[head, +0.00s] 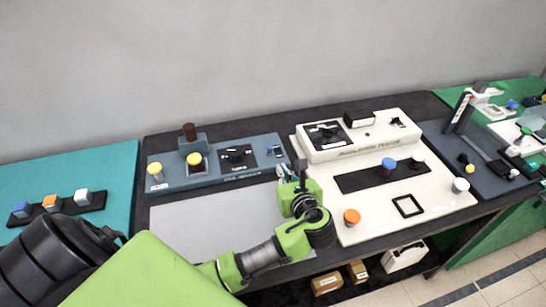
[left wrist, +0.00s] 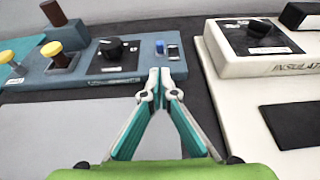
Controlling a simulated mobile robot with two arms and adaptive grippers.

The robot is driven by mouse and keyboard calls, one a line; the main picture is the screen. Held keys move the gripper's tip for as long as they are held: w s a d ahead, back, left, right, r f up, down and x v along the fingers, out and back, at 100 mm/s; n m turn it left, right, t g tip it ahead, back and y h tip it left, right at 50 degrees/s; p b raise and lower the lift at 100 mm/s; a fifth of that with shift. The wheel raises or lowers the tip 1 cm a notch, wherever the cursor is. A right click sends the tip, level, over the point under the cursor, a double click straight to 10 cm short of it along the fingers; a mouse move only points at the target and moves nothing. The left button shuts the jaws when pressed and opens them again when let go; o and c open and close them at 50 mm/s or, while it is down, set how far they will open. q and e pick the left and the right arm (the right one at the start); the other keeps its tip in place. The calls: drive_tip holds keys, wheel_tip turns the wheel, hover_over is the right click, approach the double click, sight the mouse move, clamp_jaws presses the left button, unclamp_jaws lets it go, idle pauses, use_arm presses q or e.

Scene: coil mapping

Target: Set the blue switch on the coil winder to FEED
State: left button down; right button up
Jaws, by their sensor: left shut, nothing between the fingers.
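The coil winder (head: 215,165) is a blue-grey console at the back of the dark bench, and it also shows in the left wrist view (left wrist: 130,73). Its small blue switch (left wrist: 160,47) stands near the right end of its top, beside a small dark and white plate (left wrist: 173,52). The switch also shows in the head view (head: 270,150). Which marking it points to is too small to read. My left gripper (left wrist: 161,74) is shut and empty. Its fingertips are in front of the console's right end, just on the near side of the switch. My right gripper is out of view.
Left of the switch are a black knob (left wrist: 113,46) and yellow-capped posts (left wrist: 54,50). A white insulation tester (head: 420,195) stands close on the right, beyond a narrow gap. A flat grey panel (head: 210,220) lies in front of the winder.

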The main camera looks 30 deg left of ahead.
sight(270, 152)
use_arm(q)
drive_tip(key=x, duration=1)
drive_tip(key=shift+p, duration=0.3)
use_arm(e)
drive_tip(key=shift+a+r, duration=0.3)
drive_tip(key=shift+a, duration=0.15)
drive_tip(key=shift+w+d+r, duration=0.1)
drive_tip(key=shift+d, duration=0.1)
